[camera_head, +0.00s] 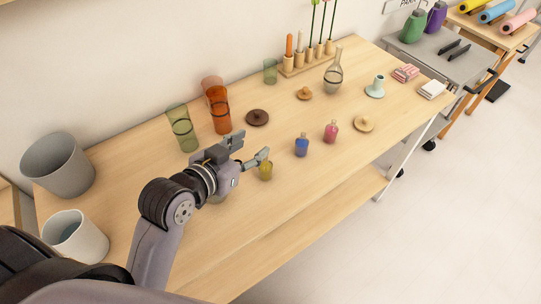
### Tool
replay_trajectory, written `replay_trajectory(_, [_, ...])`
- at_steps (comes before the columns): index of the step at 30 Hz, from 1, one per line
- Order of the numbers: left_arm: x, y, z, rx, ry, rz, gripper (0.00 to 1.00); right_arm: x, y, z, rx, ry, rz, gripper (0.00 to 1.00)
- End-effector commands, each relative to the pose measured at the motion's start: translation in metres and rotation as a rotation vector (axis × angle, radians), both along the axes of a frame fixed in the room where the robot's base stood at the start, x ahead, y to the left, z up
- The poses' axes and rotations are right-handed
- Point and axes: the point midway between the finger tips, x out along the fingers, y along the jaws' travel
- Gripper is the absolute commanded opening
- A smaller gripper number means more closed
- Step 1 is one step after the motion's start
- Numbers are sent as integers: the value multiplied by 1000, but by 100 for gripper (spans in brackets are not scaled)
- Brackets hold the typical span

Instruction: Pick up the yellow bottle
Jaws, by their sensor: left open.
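The yellow bottle (266,172) is small and stands on the wooden table (330,168), close to my left gripper's near finger. Its upper part is partly hidden by the finger. My left gripper (254,147) is open, with its fingers spread and pointing right, just above and beside the bottle. Nothing is between the fingers that I can see. My right gripper is out of view.
A blue bottle (301,147) and a pink bottle (331,132) stand to the right. Green glass (183,132), orange glasses (217,108) and a dark lid (257,117) are behind. Two bins, grey (58,168) and white (75,240), stand left. The table's front right is clear.

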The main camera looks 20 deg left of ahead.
Motion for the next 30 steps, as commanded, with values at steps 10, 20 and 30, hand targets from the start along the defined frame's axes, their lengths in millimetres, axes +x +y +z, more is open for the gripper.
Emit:
replay_trajectory(10, [-1,0,-65,-2,8,0,45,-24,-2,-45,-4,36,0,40])
replay_trajectory(20, [21,-6,-86,-1,-1,0,45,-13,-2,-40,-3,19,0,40])
replay_trajectory(30, [59,-16,-102,-3,1,1,45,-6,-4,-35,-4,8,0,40])
